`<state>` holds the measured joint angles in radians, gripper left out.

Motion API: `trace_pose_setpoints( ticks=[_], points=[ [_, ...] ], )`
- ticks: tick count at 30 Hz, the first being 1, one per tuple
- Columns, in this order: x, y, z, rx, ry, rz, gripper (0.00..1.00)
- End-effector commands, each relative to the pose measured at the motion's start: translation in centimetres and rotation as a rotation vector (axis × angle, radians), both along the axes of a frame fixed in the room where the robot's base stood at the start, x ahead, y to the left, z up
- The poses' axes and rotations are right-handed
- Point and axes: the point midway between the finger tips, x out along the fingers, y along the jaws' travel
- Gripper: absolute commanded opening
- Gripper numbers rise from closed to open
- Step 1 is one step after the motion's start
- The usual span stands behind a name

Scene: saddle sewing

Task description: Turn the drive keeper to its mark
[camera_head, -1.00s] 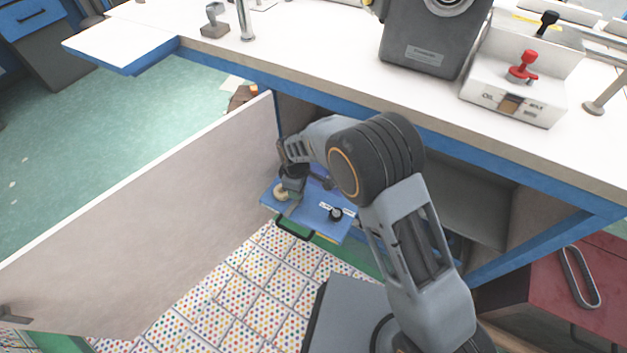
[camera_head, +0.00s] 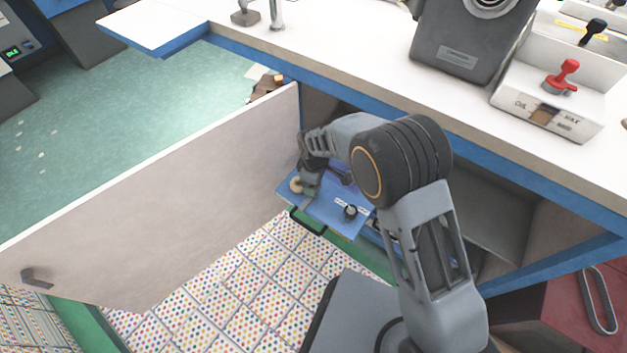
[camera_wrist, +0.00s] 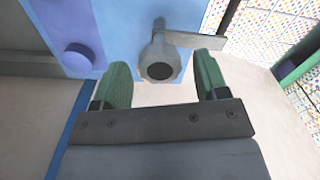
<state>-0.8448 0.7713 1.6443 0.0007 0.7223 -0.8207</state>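A grey lever with a round hub (camera_wrist: 160,62), which looks like the drive keeper, sits on a blue panel in the wrist view. Its flat arm points right. My gripper (camera_wrist: 162,78) is open, with one green finger on each side of the hub. A gap shows at the left finger; contact at the right finger is unclear. In the head view my gripper (camera_head: 310,182) is over the left part of the blue panel (camera_head: 328,212), largely hiding the lever. No mark for the keeper can be made out.
A purple round knob (camera_wrist: 77,58) stands left of the lever. A black knob (camera_head: 351,211) and white labels sit on the panel's right part. A dark handle (camera_head: 307,222) is at its front edge. An open pale door (camera_head: 170,200) stands to the left, and the white worktop (camera_head: 350,60) lies above.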

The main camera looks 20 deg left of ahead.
Motion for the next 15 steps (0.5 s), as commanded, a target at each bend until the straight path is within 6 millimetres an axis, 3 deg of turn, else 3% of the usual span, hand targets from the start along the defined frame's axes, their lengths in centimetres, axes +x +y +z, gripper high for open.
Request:
trace_pose_setpoints(
  ticks=[8, 15],
  points=[
    [0.0, -0.1, 0.3, -0.002, 0.001, -0.001, 0.67],
    [0.0, 0.0, 3.9, 0.0, 0.0, 0.0, 0.67]
  ],
)
